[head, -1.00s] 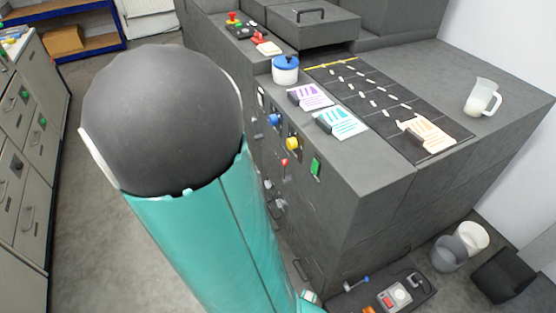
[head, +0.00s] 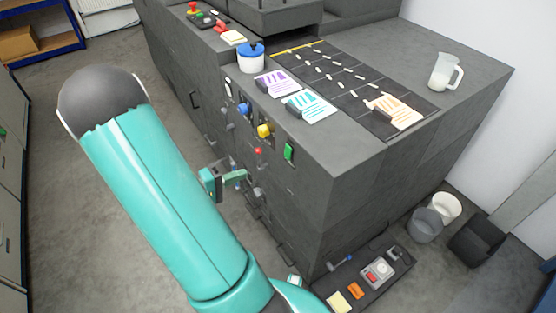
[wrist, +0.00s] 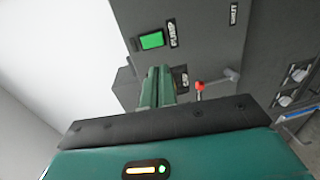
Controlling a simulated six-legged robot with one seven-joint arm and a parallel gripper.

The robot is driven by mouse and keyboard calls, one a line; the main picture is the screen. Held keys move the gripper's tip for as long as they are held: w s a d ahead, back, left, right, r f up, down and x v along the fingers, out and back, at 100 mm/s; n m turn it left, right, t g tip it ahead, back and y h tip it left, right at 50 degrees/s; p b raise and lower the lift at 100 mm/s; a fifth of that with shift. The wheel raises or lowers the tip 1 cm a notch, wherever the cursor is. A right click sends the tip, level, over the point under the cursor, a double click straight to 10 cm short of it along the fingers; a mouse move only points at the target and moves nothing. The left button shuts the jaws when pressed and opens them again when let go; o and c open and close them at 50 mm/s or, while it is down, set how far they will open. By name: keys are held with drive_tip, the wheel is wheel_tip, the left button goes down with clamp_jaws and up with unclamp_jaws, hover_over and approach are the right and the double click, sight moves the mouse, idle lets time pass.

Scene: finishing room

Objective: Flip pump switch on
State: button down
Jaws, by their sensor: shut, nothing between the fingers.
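A green rectangular switch (head: 289,151) sits on the front of the dark grey cabinet. In the wrist view the green switch (wrist: 151,40) is at top centre, beside a small label (wrist: 172,33) that seems to read "PUMP". A red-tipped lever (head: 258,151) is left of it on the same face; the red knob (wrist: 199,87) also shows in the wrist view, right of my fingers. My gripper (head: 242,175) is in front of the cabinet, below and left of the green switch. In the wrist view my gripper (wrist: 160,72) is shut and empty, apart from the switch.
Blue (head: 243,109) and yellow (head: 264,130) knobs sit on the same face. A blue-lidded jar (head: 251,57), cards and a clear jug (head: 445,72) stand on top. A low tray (head: 335,283) of small items and bins (head: 425,226) are at the lower right. Open floor lies left.

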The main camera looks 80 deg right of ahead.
sight(286, 157)
drive_tip(key=x, duration=1.4)
drive_tip(key=shift+s, duration=0.1)
drive_tip(key=shift+s+d+f, duration=0.1)
